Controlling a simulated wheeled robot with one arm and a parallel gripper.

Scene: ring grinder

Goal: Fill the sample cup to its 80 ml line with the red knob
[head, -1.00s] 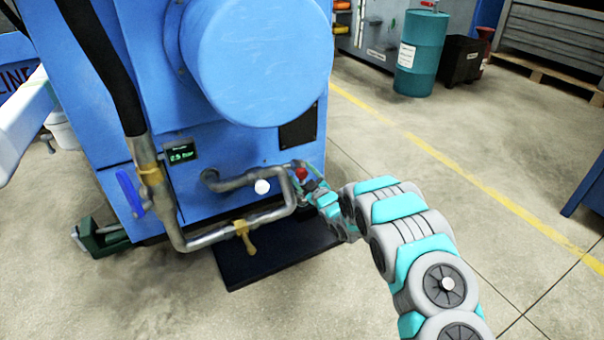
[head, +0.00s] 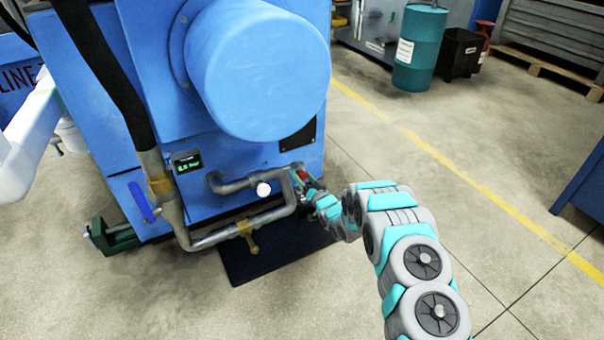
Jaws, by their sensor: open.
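The red knob (head: 302,175) is small and sits at the right end of the pipework, low on the blue machine's front. My gripper (head: 301,183) is open at the red knob, close to or around it. I cannot tell whether its fingers touch the knob. My own arm hides part of the space below and right of the knob. I cannot make out the sample cup or its 80 ml line in this view.
A white round knob (head: 263,189), a brass-coloured valve handle (head: 248,240) and a blue lever (head: 140,201) are on the pipes. A small green-lit display (head: 187,163) is above them. A dark mat (head: 270,262) lies below.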

